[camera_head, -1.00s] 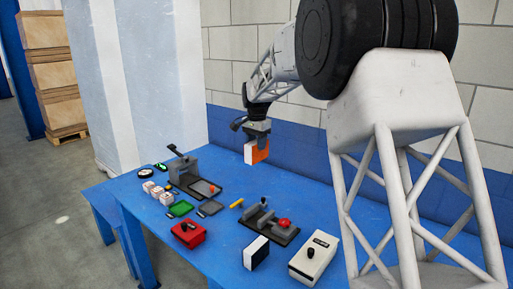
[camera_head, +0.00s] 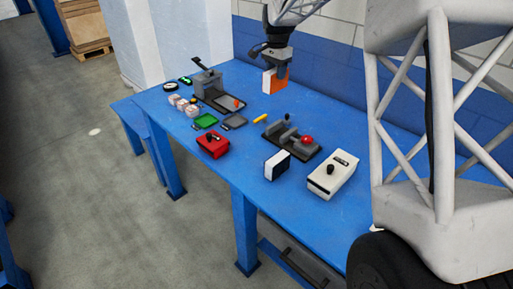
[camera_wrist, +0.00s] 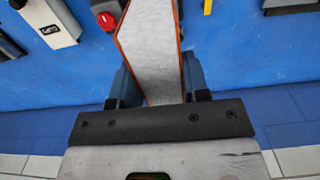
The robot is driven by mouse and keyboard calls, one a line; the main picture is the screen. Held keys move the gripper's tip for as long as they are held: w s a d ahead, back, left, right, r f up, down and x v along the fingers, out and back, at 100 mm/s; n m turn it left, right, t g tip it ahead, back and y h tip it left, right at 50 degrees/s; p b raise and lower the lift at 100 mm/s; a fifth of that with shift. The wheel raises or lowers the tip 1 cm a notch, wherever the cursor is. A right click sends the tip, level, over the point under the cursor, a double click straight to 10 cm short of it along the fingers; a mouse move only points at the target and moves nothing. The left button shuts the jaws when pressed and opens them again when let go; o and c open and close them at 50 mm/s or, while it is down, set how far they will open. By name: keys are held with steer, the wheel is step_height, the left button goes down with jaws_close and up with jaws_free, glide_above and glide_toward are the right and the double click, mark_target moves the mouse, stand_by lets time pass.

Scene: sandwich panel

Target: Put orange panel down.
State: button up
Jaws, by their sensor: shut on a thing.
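The orange panel (camera_head: 268,82) has a white face and an orange side. It is upright in my gripper (camera_head: 277,70), above the back part of the blue table (camera_head: 205,165). In the wrist view the panel (camera_wrist: 149,45) shows its pale face with thin orange edges, and my gripper (camera_wrist: 155,88) is shut on it, with a dark finger on each side. A second panel, white with a dark side (camera_head: 276,166), stands upright on the table near the front edge.
A white box with a black knob (camera_head: 335,174), a grey fixture with a red knob (camera_head: 290,140), and a red box (camera_head: 212,145) stand on the table. Green and grey trays, small white blocks and a grey press (camera_head: 207,83) are at the left. The table's back right is clear.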

steer(key=s+a+f, duration=0.4)
steer(key=s+f, duration=0.1)
steer(key=f, duration=0.2)
steer(key=s+a+f, duration=0.4)
steer(key=s+f, duration=0.1)
steer(key=f, duration=0.2)
steer(key=shift+s+f, duration=0.15)
steer(key=shift+s, duration=0.2)
step_height(320, 180, down, 6)
steer(key=shift+f, duration=0.1)
steer(key=shift+f, duration=1.85)
steer(key=shift+f, duration=0.2)
steer(key=o, duration=1)
steer(key=shift+c, duration=0.2)
steer(key=shift+r, duration=0.2)
